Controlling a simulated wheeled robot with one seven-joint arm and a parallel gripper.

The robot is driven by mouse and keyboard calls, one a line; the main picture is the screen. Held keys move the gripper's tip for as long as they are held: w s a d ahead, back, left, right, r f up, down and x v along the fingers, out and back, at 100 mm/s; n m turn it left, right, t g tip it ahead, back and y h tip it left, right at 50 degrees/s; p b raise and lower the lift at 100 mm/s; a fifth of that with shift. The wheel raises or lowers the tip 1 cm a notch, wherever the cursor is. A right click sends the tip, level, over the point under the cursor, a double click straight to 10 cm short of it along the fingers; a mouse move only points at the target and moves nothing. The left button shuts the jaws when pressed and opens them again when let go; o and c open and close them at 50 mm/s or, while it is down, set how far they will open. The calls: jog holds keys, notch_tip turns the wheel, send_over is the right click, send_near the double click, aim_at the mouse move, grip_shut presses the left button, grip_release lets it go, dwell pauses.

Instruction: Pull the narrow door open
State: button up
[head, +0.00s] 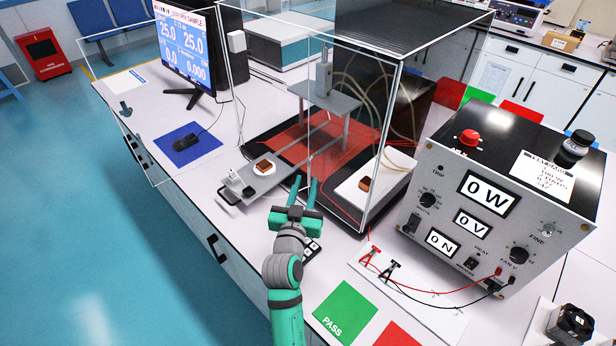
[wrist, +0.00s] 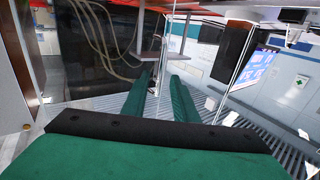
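A clear-walled enclosure with thin white frame edges stands on the bench. Its narrow door (head: 350,130) appears to be the clear front panel beside the right front corner post; its outline is faint against the things behind it. A wider clear panel (head: 125,110) stands swung out at the left. My gripper (head: 305,181) is in front of the enclosure, near the lower left edge of the narrow panel. Its two green fingers are parted, with nothing visible gripped. The parted fingers also show in the wrist view (wrist: 160,82). Whether they touch the door cannot be told.
Inside the enclosure are a red mat (head: 300,143) and a grey metal stand (head: 330,97). A slide tray (head: 268,180) juts out at the left front. A power unit (head: 490,190) stands at the right, with test leads (head: 382,265) before it.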

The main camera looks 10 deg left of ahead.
aim_at(309, 173)
jog(key=shift+w+d, duration=0.15)
jog(key=shift+w, duration=1.75)
jog(key=shift+c, duration=0.2)
grip_shut()
